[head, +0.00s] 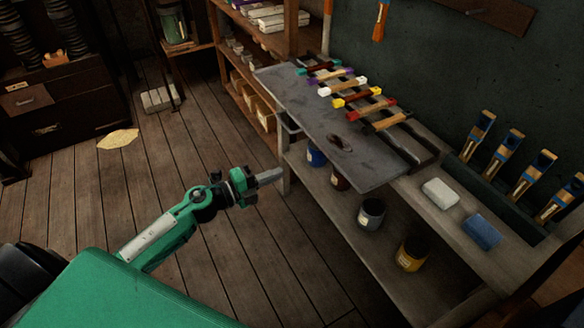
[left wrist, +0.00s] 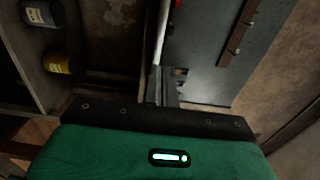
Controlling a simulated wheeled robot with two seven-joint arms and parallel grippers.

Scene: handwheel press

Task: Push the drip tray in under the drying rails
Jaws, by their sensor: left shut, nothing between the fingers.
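The drip tray (head: 315,118) is a flat dark grey sheet with an oval dark mark near its middle. It lies at bench-top height and juts out past the front of the drying rails (head: 402,148), over the lower shelf. Several bars with coloured ends lie across the rails behind it. My left gripper (head: 270,177) is shut and empty, in front of the tray's front edge and apart from it in the head view. In the left wrist view its fingers (left wrist: 163,88) are together. My right gripper is not in view.
A grey can (head: 371,214) and a yellow can (head: 411,253) stand on the lower shelf (head: 335,205), with other cans under the tray. A white block (head: 440,194) and a blue block (head: 482,231) sit on the bench at right. The wooden floor (head: 100,210) at left is mostly clear.

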